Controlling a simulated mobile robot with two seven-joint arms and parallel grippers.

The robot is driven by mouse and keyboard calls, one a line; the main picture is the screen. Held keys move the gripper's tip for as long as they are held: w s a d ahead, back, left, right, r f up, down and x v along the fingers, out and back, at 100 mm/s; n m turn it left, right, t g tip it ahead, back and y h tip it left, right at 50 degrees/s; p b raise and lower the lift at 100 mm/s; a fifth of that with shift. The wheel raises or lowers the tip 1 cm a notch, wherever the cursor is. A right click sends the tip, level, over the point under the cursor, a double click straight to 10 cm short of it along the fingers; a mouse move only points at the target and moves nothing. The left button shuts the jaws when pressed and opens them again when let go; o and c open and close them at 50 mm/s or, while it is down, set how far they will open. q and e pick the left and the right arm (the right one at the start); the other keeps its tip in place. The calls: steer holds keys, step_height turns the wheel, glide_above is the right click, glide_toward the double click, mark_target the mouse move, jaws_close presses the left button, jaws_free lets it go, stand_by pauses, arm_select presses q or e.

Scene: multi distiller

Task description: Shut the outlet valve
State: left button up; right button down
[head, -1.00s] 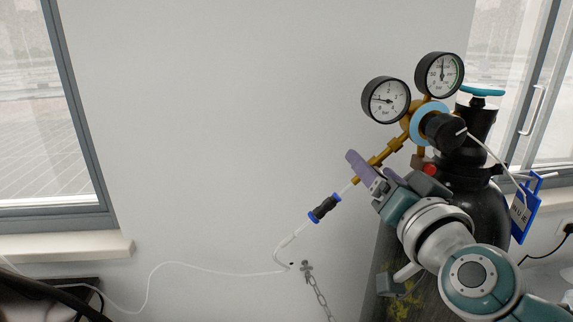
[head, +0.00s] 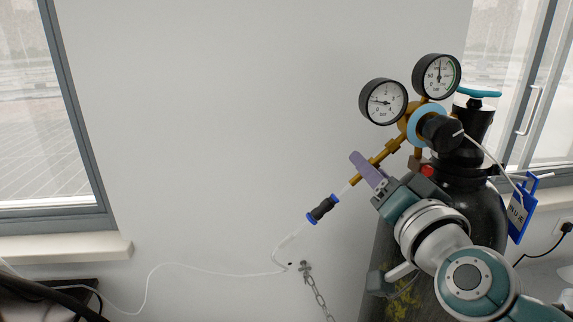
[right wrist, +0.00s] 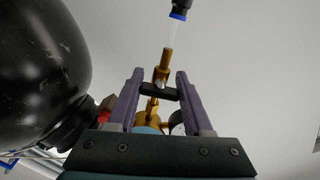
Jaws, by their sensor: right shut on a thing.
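My right gripper (head: 360,163) comes in from the lower right to the brass outlet pipe (head: 386,150) below the two gauges. In the right wrist view its two purple fingers (right wrist: 160,82) stand on either side of the outlet valve's small black handle (right wrist: 158,93). The handle lies across the brass pipe and spans between the fingers, which are shut on it. In the head view the purple finger hides the valve handle. My left gripper is not in view.
Two pressure gauges (head: 383,102) and the black regulator knob (head: 442,134) sit just above. The dark gas cylinder (head: 487,212) stands behind my arm. A clear hose with a black-and-blue connector (head: 322,209) runs down left. A chain (head: 313,285) hangs on the wall; the wall area left is clear.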

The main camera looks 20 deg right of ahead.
steer(key=shift+c, duration=1.5)
jaws_free()
steer(key=b+v, duration=0.1)
steer(key=v, duration=0.9)
steer(key=shift+d, duration=0.1)
